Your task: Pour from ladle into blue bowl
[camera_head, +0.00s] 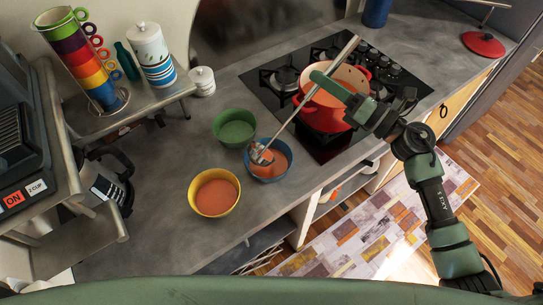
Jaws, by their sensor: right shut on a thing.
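The ladle (292,115) is a long metal tool, slanting from upper right to lower left. My right gripper (320,82) is shut on its handle, over the red pot. The ladle's head (261,154) is over the left part of the blue bowl (273,181), at or just above its contents; I cannot tell whether it touches. The blue bowl stands on the counter and holds an orange-brown food. Whether the ladle's head still holds food is unclear. My left gripper is not in view.
A green bowl (234,137) and a yellow bowl (218,213) with orange food stand close by. The red pot (322,120) is on the black stove (283,107). Stacked cups (85,55) and canisters are at the upper left. The counter's lower left is clear.

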